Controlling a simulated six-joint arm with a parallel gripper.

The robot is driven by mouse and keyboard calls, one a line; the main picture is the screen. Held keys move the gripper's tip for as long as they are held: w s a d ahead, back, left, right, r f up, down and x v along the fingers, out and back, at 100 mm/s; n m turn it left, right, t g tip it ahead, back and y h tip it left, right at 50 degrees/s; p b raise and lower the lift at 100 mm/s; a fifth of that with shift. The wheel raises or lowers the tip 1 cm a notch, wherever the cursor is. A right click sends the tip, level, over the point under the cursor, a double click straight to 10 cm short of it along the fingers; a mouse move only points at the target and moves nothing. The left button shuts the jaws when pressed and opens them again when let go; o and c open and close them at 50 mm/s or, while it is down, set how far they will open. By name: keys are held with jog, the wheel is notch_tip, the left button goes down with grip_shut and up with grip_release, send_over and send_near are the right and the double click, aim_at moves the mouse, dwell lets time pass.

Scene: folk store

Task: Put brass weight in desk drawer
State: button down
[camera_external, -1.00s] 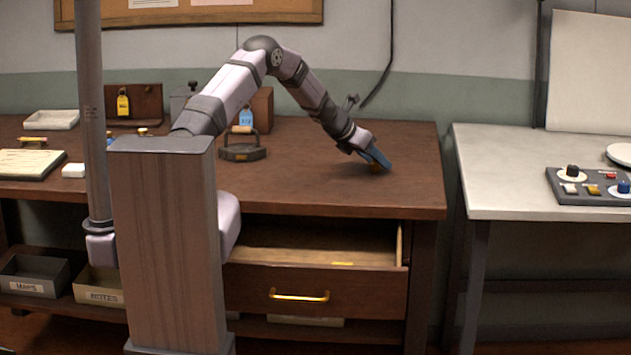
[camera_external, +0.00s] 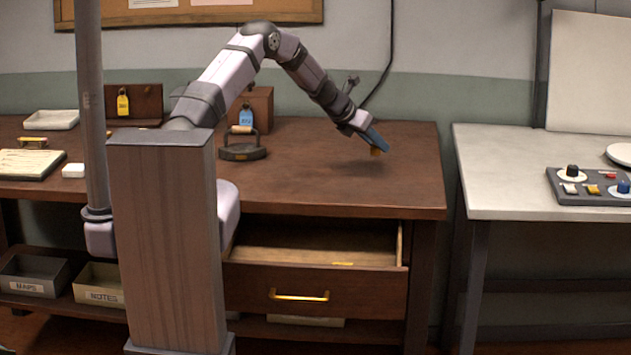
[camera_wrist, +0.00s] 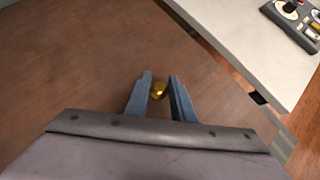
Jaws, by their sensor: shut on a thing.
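The brass weight (camera_external: 376,152) is a small golden piece held at the tip of my gripper (camera_external: 378,143), a little above the right part of the desk top (camera_external: 320,185). In the wrist view the brass weight (camera_wrist: 158,90) shows between the two blue fingers of my gripper (camera_wrist: 159,92). My gripper is shut on it. The desk drawer (camera_external: 315,290) is pulled open below the desk's front edge, with a brass handle on its front. Its visible inside is pale wood with a small yellow mark. The desk edge and my own body hide part of the inside.
A flat iron (camera_external: 243,148) stands on the desk left of my gripper, near a wooden box (camera_external: 257,103) with a blue tag. A pale table (camera_external: 520,190) with a control panel (camera_external: 590,187) stands to the right, across a gap. The desk around my gripper is clear.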

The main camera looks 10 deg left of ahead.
notch_tip(320, 180, up, 5)
jog(key=shift+r+p, duration=0.15)
jog(key=shift+p, duration=0.9)
